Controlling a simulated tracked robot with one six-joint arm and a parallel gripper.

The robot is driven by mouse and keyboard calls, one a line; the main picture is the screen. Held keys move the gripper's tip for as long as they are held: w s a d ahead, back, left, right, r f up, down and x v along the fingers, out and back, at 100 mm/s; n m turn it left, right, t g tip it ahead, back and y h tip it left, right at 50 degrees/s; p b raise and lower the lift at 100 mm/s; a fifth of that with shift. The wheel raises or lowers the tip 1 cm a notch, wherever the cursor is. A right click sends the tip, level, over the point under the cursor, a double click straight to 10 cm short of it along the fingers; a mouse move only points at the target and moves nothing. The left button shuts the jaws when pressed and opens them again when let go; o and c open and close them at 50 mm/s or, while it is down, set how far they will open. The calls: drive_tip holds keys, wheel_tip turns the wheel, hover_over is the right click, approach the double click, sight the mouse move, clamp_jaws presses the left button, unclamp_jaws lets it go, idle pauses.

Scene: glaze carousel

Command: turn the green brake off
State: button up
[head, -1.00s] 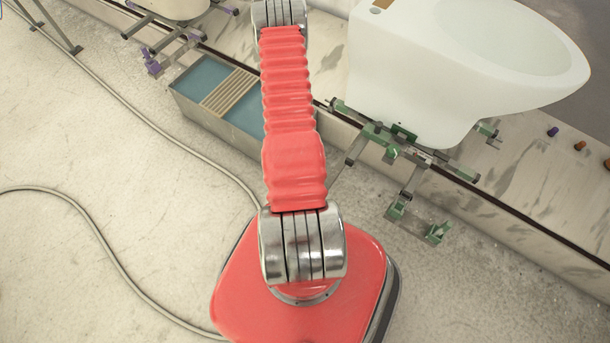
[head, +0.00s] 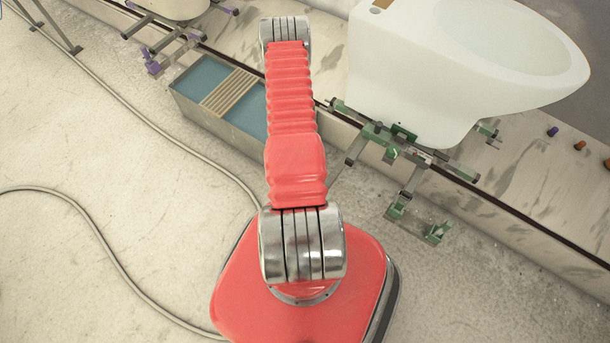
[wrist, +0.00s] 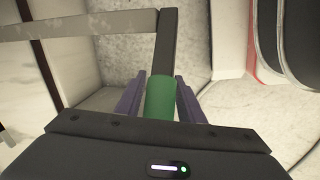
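In the wrist view a green cylindrical grip (wrist: 160,98) sits at the end of a dark bar (wrist: 167,45); it looks like the green brake's handle. My gripper (wrist: 160,90) has one purple finger on each side of this grip. The fingers lie very close to its sides; I cannot tell whether they touch. In the head view my gripper is hidden behind my red arm. A carriage with green parts (head: 378,134) stands there under a large white basin, and I cannot pick out the brake lever on it.
The white basin (head: 440,75) overhangs the track (head: 500,215). A trough of blue liquid (head: 195,80) with a slatted rack lies left of my arm. Another carriage with purple ends (head: 165,40) stands farther left. A cable (head: 120,95) crosses the open floor.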

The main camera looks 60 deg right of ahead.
clamp_jaws()
idle(0.3)
